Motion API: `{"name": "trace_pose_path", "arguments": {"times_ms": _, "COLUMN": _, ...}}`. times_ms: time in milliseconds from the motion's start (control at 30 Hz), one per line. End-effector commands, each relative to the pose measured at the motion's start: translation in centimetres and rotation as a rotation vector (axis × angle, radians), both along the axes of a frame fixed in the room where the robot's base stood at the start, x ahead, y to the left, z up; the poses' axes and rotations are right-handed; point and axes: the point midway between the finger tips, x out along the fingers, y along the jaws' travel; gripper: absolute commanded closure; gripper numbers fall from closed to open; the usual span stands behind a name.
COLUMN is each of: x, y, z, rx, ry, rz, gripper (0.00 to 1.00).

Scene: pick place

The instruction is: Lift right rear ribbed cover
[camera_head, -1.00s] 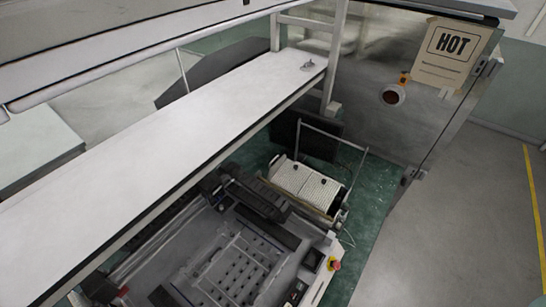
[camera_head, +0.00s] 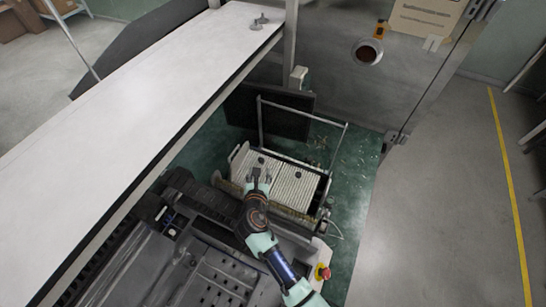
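Two cream ribbed covers lie side by side on a framed unit right of centre. The right ribbed cover (camera_head: 306,188) has a small black knob (camera_head: 297,175) near its rear edge. The left ribbed cover (camera_head: 247,162) has a similar black knob (camera_head: 261,160). My gripper (camera_head: 259,172) reaches up from the lower right over the left cover, left of the right cover's knob. Its two fingers look apart, with nothing seen between them. My gripper and wrist hide part of the left cover; contact with it cannot be told.
A metal frame bar (camera_head: 300,108) rises behind the covers. A long white shelf (camera_head: 130,110) runs along the left above the machine. A red emergency button (camera_head: 323,272) sits lower right. A dark panel (camera_head: 268,112) stands behind. Open grey floor (camera_head: 440,200) lies at right.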

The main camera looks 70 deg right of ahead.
Motion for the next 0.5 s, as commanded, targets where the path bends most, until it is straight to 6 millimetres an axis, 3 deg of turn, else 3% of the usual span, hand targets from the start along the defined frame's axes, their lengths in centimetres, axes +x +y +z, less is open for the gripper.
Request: {"name": "trace_pose_path", "arguments": {"times_ms": 500, "x": 2.1, "y": -6.5, "z": -2.9, "rx": 0.004, "ry": -0.005, "rz": -0.004, "gripper": 0.53}}
